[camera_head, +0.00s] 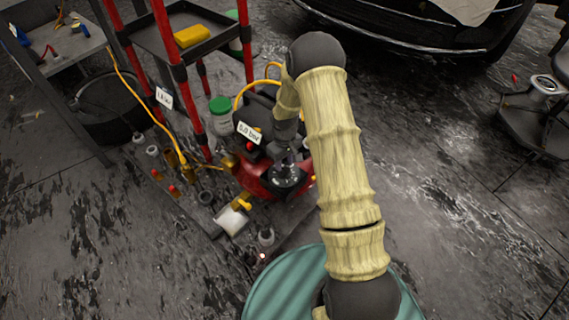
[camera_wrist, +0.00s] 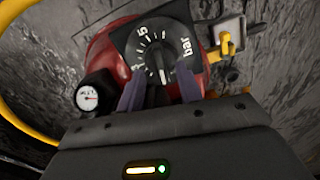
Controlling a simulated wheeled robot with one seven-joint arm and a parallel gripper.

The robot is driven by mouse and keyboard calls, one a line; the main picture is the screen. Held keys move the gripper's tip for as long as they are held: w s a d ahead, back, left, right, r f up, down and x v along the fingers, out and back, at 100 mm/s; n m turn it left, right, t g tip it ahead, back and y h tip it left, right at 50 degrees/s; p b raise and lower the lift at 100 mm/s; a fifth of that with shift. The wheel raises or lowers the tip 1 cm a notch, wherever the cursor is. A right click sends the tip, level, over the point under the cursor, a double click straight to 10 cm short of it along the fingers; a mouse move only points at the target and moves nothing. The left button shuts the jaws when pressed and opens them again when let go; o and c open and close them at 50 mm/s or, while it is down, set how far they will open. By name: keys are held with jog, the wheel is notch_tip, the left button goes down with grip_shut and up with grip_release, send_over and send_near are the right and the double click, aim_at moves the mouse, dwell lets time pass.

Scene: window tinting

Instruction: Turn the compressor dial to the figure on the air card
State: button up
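The compressor (camera_head: 262,178) is a red tank with a black top on the floor left of my arm. Its dial (camera_wrist: 156,58) is a round black knob with a pale pointer line on a black plate, with white figures and "bar" around it. My gripper (camera_wrist: 160,84) reaches down to it, one finger on each side of the knob's near part. I cannot tell whether the fingers touch it. The air card (camera_head: 249,132) is white and seems to read 5.0 bar. A small white gauge (camera_wrist: 89,97) with a red needle sits left of the dial.
A red-post rack (camera_head: 165,45) with a tray and yellow block stands behind the compressor. A green-capped jar (camera_head: 221,115), yellow hoses and several small fittings surround it. Another white tag (camera_head: 164,98) hangs on the rack. A teal drum (camera_head: 290,285) is in front.

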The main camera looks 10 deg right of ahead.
aim_at(285, 168)
notch_tip(285, 168, up, 14)
jog(key=p, duration=0.4)
jog(key=shift+r, duration=0.15)
jog(key=s+r+m+t, duration=0.1)
jog(key=s+r+m, duration=0.2)
jog(key=s+r, duration=0.65)
jog(key=s+r+m+t, duration=0.2)
jog(key=s+r, duration=0.4)
jog(key=s, duration=0.6)
notch_tip(285, 168, up, 35)
jog(key=p, duration=3.5)
jog(key=shift+w+f, duration=0.2)
jog(key=shift+w, duration=0.05)
